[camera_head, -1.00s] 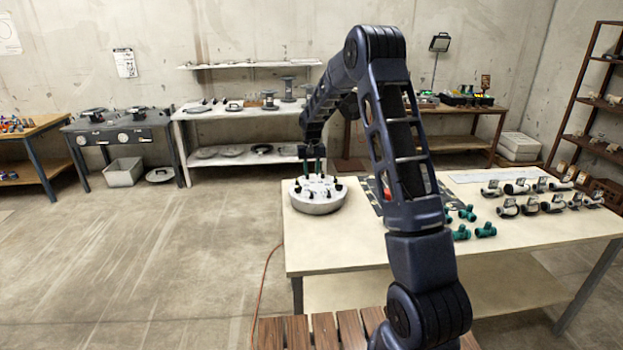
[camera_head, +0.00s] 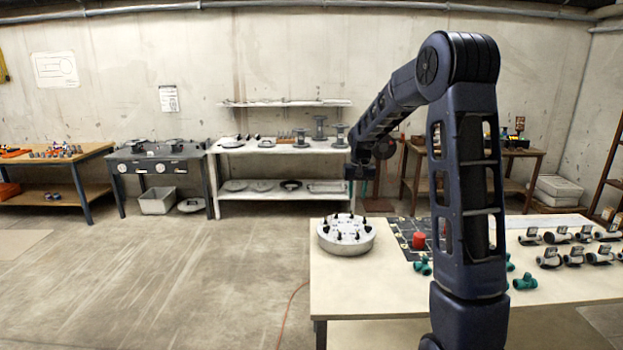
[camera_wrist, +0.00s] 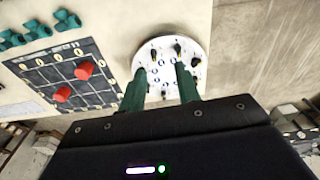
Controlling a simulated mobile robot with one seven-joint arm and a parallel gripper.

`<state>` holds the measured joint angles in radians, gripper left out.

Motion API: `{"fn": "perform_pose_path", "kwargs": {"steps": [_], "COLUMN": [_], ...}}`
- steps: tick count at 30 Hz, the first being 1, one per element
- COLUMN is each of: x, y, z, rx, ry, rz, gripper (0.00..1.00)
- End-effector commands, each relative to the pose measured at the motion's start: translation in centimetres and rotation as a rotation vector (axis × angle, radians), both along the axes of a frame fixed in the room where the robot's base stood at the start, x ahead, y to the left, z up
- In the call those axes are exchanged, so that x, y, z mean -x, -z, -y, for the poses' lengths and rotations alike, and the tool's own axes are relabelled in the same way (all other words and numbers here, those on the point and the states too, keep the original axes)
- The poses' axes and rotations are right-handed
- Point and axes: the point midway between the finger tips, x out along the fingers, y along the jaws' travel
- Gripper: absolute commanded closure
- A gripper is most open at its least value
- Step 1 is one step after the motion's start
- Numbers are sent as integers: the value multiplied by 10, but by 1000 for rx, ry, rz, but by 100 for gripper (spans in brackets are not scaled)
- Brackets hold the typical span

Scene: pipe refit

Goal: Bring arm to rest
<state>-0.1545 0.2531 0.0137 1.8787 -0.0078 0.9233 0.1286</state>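My arm rises at the right of the head view, bends at a high elbow and reaches away over the table. My gripper (camera_head: 358,172) hangs above the table near the round grey-white disc. In the wrist view my gripper (camera_wrist: 160,80) shows two green fingers standing apart with nothing between them. The round disc (camera_wrist: 158,48), with black knobs on its top, is beyond the fingertips.
The pale table (camera_head: 370,295) also bears a dark grid mat (camera_wrist: 30,63) with red cylinders (camera_wrist: 84,70), green fittings (camera_head: 525,282) and several grey-white pipe fittings (camera_head: 550,258). Shelves and benches line the back wall. The floor at left is clear.

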Motion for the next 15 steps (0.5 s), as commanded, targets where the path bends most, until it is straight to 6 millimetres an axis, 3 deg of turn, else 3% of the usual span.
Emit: {"fn": "perform_pose_path", "kwargs": {"steps": [6, 15], "x": [52, 129], "y": [-45, -88], "z": [22, 49], "rx": [-5, -8], "ry": [6, 14], "rz": [47, 107], "gripper": [67, 67]}}
